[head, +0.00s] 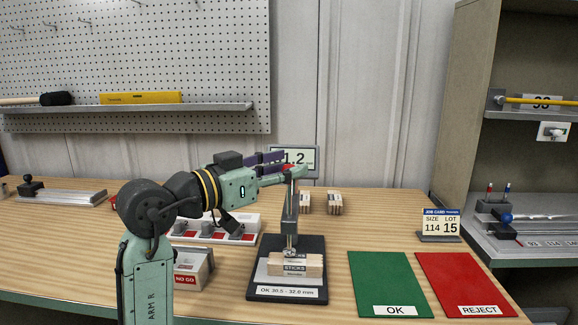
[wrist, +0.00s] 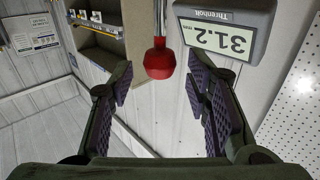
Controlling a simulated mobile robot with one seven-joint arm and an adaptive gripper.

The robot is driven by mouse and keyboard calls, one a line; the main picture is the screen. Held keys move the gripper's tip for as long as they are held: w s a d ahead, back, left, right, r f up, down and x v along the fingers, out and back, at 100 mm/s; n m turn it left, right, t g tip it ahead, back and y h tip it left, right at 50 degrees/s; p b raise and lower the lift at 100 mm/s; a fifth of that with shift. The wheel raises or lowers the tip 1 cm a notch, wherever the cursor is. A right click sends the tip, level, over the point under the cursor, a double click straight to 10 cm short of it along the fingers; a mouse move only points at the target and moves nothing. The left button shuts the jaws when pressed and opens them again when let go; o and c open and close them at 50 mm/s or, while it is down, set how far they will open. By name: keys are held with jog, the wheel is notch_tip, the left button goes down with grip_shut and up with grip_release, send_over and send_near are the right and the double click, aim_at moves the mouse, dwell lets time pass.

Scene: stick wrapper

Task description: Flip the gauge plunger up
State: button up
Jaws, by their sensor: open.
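The gauge (head: 290,212) stands on a dark base labelled "OK 30.5 - 32.0 mm". A bundle labelled STICKS (head: 300,270) lies on the base under its spindle. Its display (wrist: 225,35) appears inverted in the wrist view and reads 31.2; my gripper partly hides it in the head view. The plunger's red knob (wrist: 160,62) hangs on a thin rod in the wrist view, ahead of and between my fingers. My gripper (wrist: 159,84) is open and empty, with gaps on both sides of the knob. In the head view, it is beside the gauge top.
A green OK mat (head: 388,280) and a red REJECT mat (head: 460,280) lie right of the gauge. Two small bundles (head: 334,203) stand behind it. A NO GO block (head: 190,270) is at left. A job card (head: 440,224) stands at back right.

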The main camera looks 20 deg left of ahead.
jog(key=v, duration=1)
jog(key=shift+s, duration=0.25)
